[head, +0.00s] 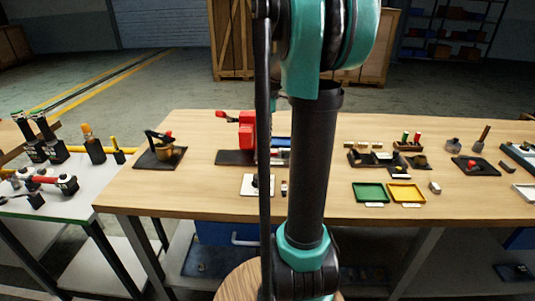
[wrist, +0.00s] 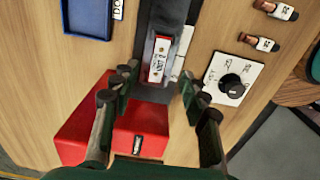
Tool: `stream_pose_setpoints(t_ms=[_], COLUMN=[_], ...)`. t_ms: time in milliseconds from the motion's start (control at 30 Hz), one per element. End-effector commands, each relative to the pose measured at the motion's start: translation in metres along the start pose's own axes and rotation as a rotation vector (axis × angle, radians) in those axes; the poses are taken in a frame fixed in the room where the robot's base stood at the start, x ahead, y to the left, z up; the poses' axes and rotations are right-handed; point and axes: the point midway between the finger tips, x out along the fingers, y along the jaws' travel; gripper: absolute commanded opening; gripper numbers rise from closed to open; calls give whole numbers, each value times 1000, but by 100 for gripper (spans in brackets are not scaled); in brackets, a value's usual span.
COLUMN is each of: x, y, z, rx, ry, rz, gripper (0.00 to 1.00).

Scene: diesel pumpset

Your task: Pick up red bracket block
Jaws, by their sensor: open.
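A red block (wrist: 110,135) shows large in the wrist view, lower left of centre, with a small label on its front edge. In the head view the red block (head: 243,132) rises above a dark base plate (head: 236,157) on the wooden table, just left of my arm. My gripper (wrist: 158,84) is open, with its fingers spread apart in the wrist view. The left fingers overlap the red block in the picture; contact cannot be told. Nothing is seen held between the fingers. In the head view my arm hides the gripper.
A white card with a black knob (wrist: 232,86) lies to the right, and a blue tray (wrist: 88,17) at upper left. Green (head: 370,193) and yellow (head: 406,194) trays stand right of my arm.

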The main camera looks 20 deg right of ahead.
Motion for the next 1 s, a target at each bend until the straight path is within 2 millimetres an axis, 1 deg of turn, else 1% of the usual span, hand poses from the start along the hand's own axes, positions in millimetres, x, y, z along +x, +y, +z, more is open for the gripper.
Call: stream_pose_setpoints(t_ms=[167, 267, 400, 500, 600, 800, 833, 1000], x=[10, 22, 43, 53, 58, 58, 58, 58], y=[0, 1, 3, 2, 2, 2, 2, 2], z=[-1, -2, -4, -4, -4, -4, -4, -4], rx=[0, 0, 1, 1, 1, 0, 0, 0], ry=[0, 0, 0, 0, 0, 0, 0, 0], rz=[0, 0, 0, 0, 0, 0, 0, 0], gripper=[45, 45, 45, 45, 45, 45, 44, 22])
